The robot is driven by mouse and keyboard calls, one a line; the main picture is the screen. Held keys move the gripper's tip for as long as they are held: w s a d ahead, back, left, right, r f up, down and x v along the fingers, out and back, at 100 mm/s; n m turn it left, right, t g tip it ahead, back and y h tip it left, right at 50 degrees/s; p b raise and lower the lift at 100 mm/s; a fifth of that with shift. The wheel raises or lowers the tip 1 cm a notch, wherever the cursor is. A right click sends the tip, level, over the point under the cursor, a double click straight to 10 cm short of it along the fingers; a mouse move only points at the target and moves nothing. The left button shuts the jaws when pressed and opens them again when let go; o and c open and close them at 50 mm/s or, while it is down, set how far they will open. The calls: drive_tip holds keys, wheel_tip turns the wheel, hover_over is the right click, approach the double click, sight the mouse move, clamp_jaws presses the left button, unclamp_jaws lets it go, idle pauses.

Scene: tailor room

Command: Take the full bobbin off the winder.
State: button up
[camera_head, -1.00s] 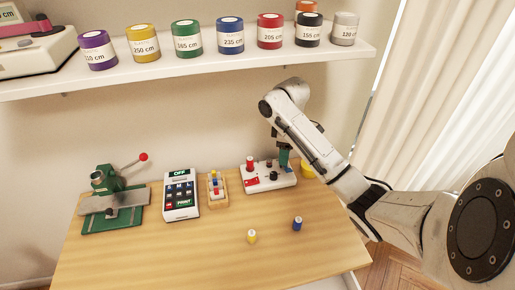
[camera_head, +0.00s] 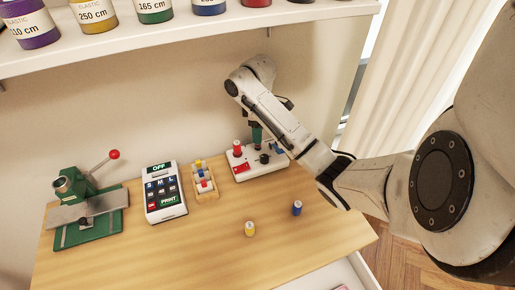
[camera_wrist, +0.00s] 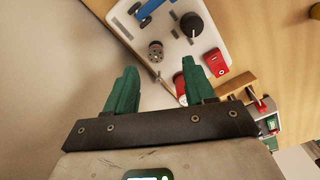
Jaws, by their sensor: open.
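The winder (camera_head: 240,176) is a white base with a red switch (camera_wrist: 216,62), a black knob (camera_wrist: 190,25) and a blue arm (camera_wrist: 148,8). A red thread spool (camera_head: 237,148) stands at its left end; its top shows beside my right finger in the wrist view (camera_wrist: 179,84). A small round grey and reddish piece (camera_wrist: 156,50), which looks like the bobbin, sits on the base in the wrist view. In the head view my arm hides it. My gripper (camera_wrist: 157,72) is open and empty, its green fingers apart from the bobbin. In the head view it is above the winder (camera_head: 256,135).
A wooden rack of small spools (camera_head: 203,183), a keypad device (camera_head: 165,192) and a green press (camera_head: 88,215) stand left of the winder. A yellow spool (camera_head: 250,229) and a blue spool (camera_head: 297,208) stand in front. A shelf (camera_head: 200,32) with tins overhangs the back. The table's front is mostly clear.

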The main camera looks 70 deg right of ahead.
drive_tip(key=shift+w+d+f, duration=0.1)
drive_tip(key=shift+d+f, duration=0.05)
drive_tip(key=shift+f, duration=1.15)
drive_tip(key=shift+w+d+f, duration=0.1)
drive_tip(key=shift+f, duration=1.2)
drive_tip(key=shift+c, duration=0.5)
clamp_jaws()
